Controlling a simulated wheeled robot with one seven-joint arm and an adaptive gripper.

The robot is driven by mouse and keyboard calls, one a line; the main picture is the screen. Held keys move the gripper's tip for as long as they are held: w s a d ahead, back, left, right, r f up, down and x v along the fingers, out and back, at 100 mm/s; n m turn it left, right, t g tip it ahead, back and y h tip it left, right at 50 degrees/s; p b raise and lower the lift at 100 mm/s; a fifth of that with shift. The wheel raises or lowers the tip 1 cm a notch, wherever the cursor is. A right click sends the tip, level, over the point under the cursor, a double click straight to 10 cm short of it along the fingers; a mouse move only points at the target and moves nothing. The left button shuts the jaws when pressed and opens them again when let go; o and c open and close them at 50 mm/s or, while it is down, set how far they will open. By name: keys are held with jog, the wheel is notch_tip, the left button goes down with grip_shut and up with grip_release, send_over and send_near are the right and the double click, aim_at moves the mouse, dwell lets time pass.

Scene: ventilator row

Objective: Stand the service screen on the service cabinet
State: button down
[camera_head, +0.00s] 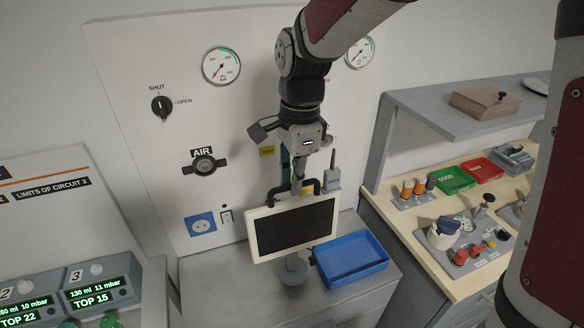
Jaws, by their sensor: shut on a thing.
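The service screen (290,228) has a pale frame, a dark display and a black handle on top. It is nearly upright, slightly tilted in the picture, with a round grey foot (292,273) below. My gripper (298,182) comes down from above and is shut on the screen's handle; the fingertips are small and partly hidden. The grey service cabinet (212,287) lies beneath the screen, against the white wall panel. The foot appears over the cabinet top; I cannot tell whether it touches it.
A blue tray (372,272) sits on the cabinet just right of the screen's foot. The cabinet's left top is clear. The wall panel carries an air valve (204,166) and gauges. A wooden bench (395,213) with several parts stands right; ventilators (100,290) stand left.

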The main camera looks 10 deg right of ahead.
aim_at(294, 200)
jog(key=shift+f+b, duration=0.55)
jog(key=shift+f, duration=1.2)
jog(key=c, duration=1.6)
grip_release()
jog(key=shift+f, duration=0.1)
jog(key=r, duration=1.1)
jog(key=shift+s+d+r, duration=0.1)
jog(key=shift+d+r, duration=0.2)
jog(key=shift+r, duration=0.05)
jog(key=shift+r+p, duration=1.45)
jog(key=shift+r, duration=1.75)
